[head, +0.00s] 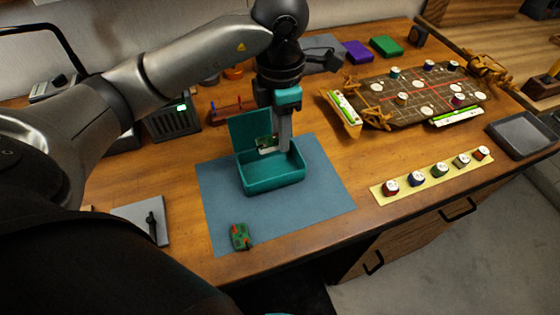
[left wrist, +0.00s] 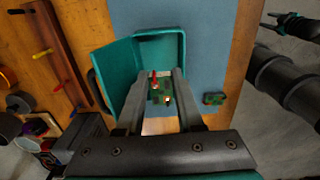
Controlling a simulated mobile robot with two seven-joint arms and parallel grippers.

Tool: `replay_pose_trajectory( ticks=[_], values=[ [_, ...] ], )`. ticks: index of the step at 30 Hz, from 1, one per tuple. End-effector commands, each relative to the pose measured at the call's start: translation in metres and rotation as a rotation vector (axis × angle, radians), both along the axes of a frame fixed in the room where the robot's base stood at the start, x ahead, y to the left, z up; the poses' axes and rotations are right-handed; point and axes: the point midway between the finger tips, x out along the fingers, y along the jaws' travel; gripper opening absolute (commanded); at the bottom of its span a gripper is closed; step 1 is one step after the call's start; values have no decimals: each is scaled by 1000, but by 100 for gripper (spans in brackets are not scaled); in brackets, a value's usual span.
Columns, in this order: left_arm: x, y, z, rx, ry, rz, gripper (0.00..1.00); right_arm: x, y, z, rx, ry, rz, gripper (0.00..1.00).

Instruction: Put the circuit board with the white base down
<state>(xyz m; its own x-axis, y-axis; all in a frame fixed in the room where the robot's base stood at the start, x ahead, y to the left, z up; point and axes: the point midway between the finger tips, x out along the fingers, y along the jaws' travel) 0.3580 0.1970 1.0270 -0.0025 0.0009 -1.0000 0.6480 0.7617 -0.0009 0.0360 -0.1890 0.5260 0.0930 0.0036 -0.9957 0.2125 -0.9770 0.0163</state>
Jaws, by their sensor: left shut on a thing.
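My left gripper (head: 284,138) points down over the open teal box (head: 274,182). It is shut on the green circuit board with the white base (head: 266,144), which shows between the fingers in the left wrist view (left wrist: 160,92). The held board is at the box opening; I cannot tell whether it touches the box. Another green circuit board with red parts (head: 240,237) lies on the blue-grey mat (head: 325,195), in front of the box. My right gripper (left wrist: 282,22) seems to show at the upper right of the left wrist view; its jaws are unclear.
The box's raised lid (head: 250,130) stands behind the gripper. A yellow strip with several small jars (head: 440,171) lies to the right. A brown game board (head: 420,93) is behind it. The mat's right side is clear.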

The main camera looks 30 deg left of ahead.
Motion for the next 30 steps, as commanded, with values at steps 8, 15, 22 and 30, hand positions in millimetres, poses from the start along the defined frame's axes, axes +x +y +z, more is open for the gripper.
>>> replay_pose_trajectory(
  ticks=[8, 15, 22, 30],
  values=[
    [0, 0, -43, -1, -1, 0, 0, -1, 0, -5, 0, 1, 0, 50],
    [0, 0, -67, 1, 2, 1, 0, -1, 0, -9, 1, 1, 1, 50],
    [1, 0, -87, -1, -2, 0, 0, -1, 0, -11, 0, 2, 1, 50],
    [1, 0, -90, 0, -3, -1, 0, -1, 0, -15, 0, 2, 1, 50]
  ],
)
